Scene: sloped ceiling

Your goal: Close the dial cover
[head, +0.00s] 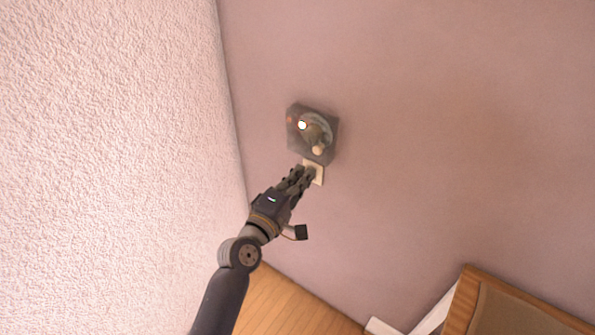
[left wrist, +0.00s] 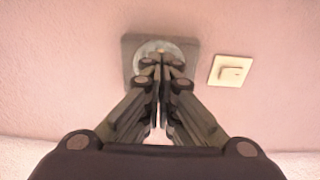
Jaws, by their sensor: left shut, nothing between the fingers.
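A grey square dial unit (head: 294,143) is fixed to the wall, with a round dial (head: 327,124) and a pale knob on its face. I cannot clearly make out the cover or how far open it stands. My left gripper (head: 306,171) is shut and empty, its fingertips just below the unit in the head view. In the left wrist view the shut fingers (left wrist: 161,62) overlap the grey unit (left wrist: 131,49) and hide much of its face. I cannot tell whether they touch it. My right gripper is not in view.
A pale wall switch (head: 319,175) sits just below the unit, partly behind my left fingers; it also shows in the left wrist view (left wrist: 231,70). A rough pale surface (head: 110,120) fills the left side. A wood-framed piece (head: 500,305) stands at the lower right.

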